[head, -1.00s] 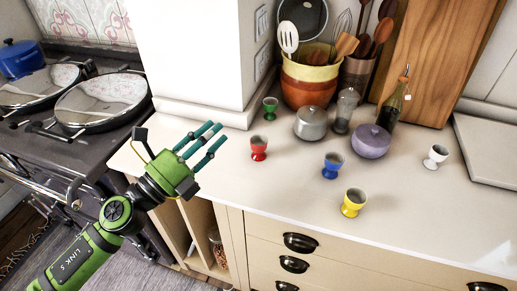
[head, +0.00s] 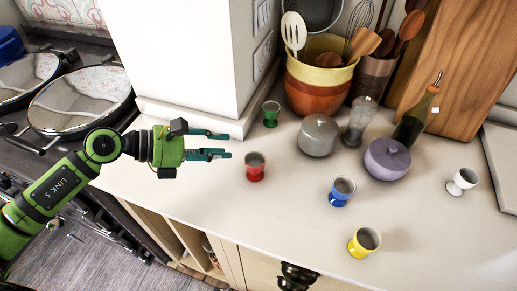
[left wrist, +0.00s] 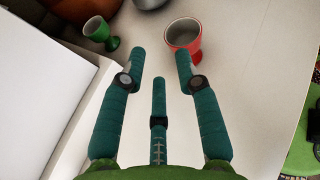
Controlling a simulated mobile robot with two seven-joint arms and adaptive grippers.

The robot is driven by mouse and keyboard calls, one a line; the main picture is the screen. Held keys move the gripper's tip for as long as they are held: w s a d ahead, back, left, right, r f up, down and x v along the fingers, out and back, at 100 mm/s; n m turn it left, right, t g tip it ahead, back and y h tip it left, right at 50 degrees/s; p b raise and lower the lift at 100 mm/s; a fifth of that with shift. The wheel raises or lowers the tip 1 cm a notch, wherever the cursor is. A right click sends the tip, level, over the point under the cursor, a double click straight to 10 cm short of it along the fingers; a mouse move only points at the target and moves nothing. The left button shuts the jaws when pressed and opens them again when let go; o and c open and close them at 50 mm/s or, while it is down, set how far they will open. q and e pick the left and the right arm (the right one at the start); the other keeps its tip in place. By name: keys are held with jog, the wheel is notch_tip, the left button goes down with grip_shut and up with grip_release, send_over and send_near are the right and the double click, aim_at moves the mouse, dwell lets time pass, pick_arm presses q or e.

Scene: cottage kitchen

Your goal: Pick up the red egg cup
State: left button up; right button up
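The red egg cup (head: 255,167) stands upright on the pale counter, just right of my left gripper (head: 226,145) in the head view. In the left wrist view the red egg cup (left wrist: 184,36) is beyond the fingertips, a little right of centre, and nothing is between the fingers. My left gripper (left wrist: 160,60) is open, its teal fingers apart and pointing toward the cup without visibly holding it. My right gripper is not in view.
A green egg cup (head: 270,113) stands behind the red one, near the white wall block (head: 190,60). Blue (head: 342,191), yellow (head: 364,242) and white (head: 462,181) egg cups stand to the right.

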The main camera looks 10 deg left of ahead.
aim_at(252, 152)
pick_arm(q)
jog(key=d+p, duration=0.1)
jog(key=d+f+p, duration=0.1)
jog(key=d+p, duration=0.1)
jog(key=d, duration=0.1)
jog(key=shift+w+f, duration=0.25)
jog(key=shift+w, duration=0.1)
jog(key=shift+p+x, duration=0.4)
jog(key=shift+x, duration=0.75)
jog(key=shift+w+f, duration=0.25)
jog(key=shift+f, duration=0.1)
jog(key=shift+a, duration=0.1)
jog(key=shift+s, duration=0.1)
grip_shut()
jog(key=shift+r, duration=0.1)
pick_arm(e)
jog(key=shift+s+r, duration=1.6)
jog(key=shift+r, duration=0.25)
